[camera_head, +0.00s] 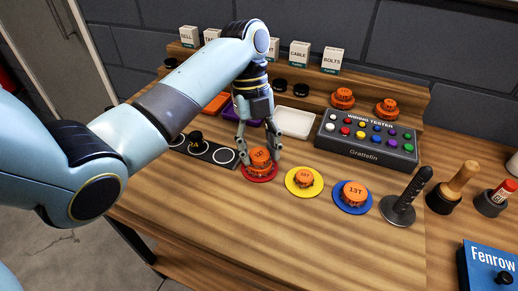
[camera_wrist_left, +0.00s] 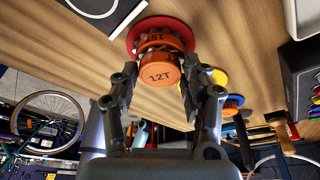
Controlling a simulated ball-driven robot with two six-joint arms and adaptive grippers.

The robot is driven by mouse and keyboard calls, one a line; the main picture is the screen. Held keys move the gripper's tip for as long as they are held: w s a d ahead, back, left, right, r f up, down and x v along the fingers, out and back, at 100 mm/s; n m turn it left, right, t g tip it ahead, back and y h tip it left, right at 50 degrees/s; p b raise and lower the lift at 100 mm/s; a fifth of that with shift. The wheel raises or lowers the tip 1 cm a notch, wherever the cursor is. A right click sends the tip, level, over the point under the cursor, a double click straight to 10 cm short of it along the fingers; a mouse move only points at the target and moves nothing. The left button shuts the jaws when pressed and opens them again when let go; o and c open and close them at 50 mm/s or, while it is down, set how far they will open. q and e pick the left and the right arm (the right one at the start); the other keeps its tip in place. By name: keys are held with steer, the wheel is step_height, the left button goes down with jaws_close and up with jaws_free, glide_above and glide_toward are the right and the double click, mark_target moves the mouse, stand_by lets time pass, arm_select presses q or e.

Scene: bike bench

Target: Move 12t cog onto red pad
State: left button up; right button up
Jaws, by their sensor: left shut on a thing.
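The 12t cog (camera_head: 260,156) is orange and marked 12T. It sits at the red pad (camera_head: 247,175), over another orange cog; in the left wrist view the 12t cog (camera_wrist_left: 160,73) is nearest the camera, with the other cog (camera_wrist_left: 158,40) between it and the red pad (camera_wrist_left: 140,27). My left gripper (camera_head: 260,155) points down with its fingers on either side of the 12t cog and is shut on it; its fingers also show in the left wrist view (camera_wrist_left: 158,90). I cannot tell whether the two cogs touch. My right gripper is not in view.
To the right are a yellow pad (camera_head: 291,188) with an orange cog and a blue pad (camera_head: 341,203) with a 13T cog. Behind stand a wiring tester (camera_head: 366,152) and a white tray (camera_head: 294,122). A black post (camera_head: 408,198) stands at right. The front bench is clear.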

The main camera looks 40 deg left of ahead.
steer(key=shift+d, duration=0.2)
arm_select(q)
steer(key=o, duration=1.1)
steer(key=shift+f, duration=0.1)
steer(key=shift+o, duration=0.2)
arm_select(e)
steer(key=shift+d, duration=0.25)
arm_select(q)
steer(key=shift+w+r, duration=0.1)
steer(key=shift+r, duration=0.25)
steer(key=shift+v, duration=1.15)
steer(key=p+v, duration=0.7)
steer(key=v, duration=0.2)
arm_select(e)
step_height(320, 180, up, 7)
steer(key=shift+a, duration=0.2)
arm_select(q)
steer(key=shift+a, duration=0.15)
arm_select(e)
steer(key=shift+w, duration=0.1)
